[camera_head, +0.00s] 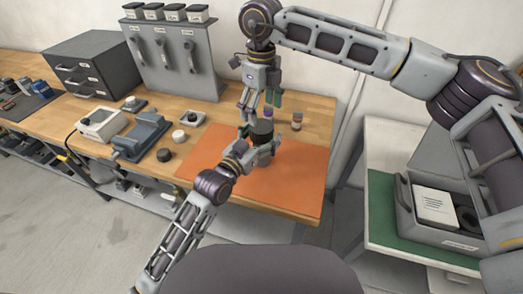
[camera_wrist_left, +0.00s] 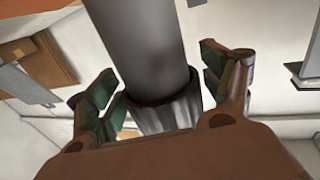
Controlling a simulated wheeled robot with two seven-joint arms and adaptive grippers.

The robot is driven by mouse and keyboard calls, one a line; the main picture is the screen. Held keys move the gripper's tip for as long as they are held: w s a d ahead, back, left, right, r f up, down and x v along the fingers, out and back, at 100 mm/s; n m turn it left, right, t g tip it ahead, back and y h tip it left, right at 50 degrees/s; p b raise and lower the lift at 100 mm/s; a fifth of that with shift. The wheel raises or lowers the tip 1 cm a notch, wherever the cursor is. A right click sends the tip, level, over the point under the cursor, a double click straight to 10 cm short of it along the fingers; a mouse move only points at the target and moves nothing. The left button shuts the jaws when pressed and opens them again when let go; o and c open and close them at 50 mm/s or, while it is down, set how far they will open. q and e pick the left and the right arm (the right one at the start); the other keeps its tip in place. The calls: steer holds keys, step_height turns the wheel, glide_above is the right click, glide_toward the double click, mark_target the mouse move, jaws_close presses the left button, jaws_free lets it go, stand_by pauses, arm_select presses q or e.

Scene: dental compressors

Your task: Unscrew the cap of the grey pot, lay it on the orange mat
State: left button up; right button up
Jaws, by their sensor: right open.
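The grey pot with its dark cap (camera_head: 262,128) stands upright at the back of the orange mat (camera_head: 285,185). My left gripper (camera_head: 262,150) is low at the pot, its fingers on both sides of the body. My right gripper (camera_head: 247,114) hangs fingers down, open, just above and left of the cap. Whether a finger touches the cap is too small to tell.
Small bottles (camera_head: 297,121) stand behind and right of the pot. A grey vise-like device (camera_head: 142,137), a dark puck (camera_head: 164,155) and a white puck (camera_head: 179,136) lie left of the mat. The mat's front and right are clear. A grey tray (camera_head: 440,235) is at right.

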arm_select(q)
steer(key=c, duration=1.2)
steer(key=o, duration=1.5)
steer(key=shift+s+a, duration=0.1)
steer(key=shift+s, duration=0.05)
steer(key=shift+v, duration=5.85)
steer(key=shift+o, duration=0.2)
steer(key=shift+f, duration=0.1)
